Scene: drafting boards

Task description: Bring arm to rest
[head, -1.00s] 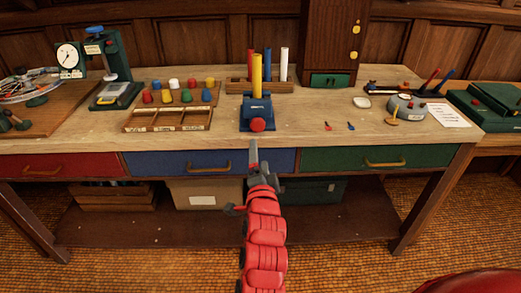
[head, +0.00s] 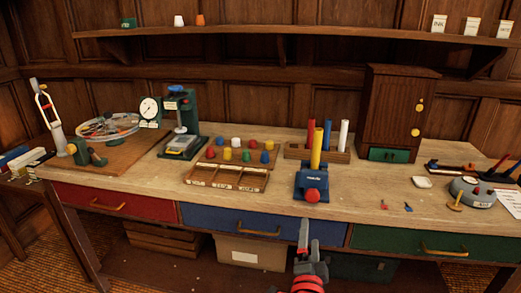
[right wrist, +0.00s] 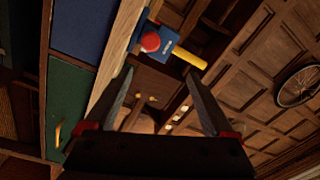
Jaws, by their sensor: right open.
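My right gripper (head: 304,234) is in front of the bench, low in the head view, with its red arm below it. In the right wrist view the right gripper (right wrist: 163,88) has its two dark fingers spread apart with nothing between them. Beyond the fingers is a blue device (right wrist: 170,45) with a red knob and a yellow rod. The same blue device (head: 312,184) stands on the bench top in the head view, apart from the gripper. My left gripper is in neither view.
The wooden bench (head: 250,205) has a red drawer (head: 115,201), a blue drawer (head: 240,221) and a green drawer (head: 400,242), all shut. A divided wooden tray (head: 226,178) and a dark cabinet (head: 398,110) stand on it. A shelf (head: 300,37) runs above.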

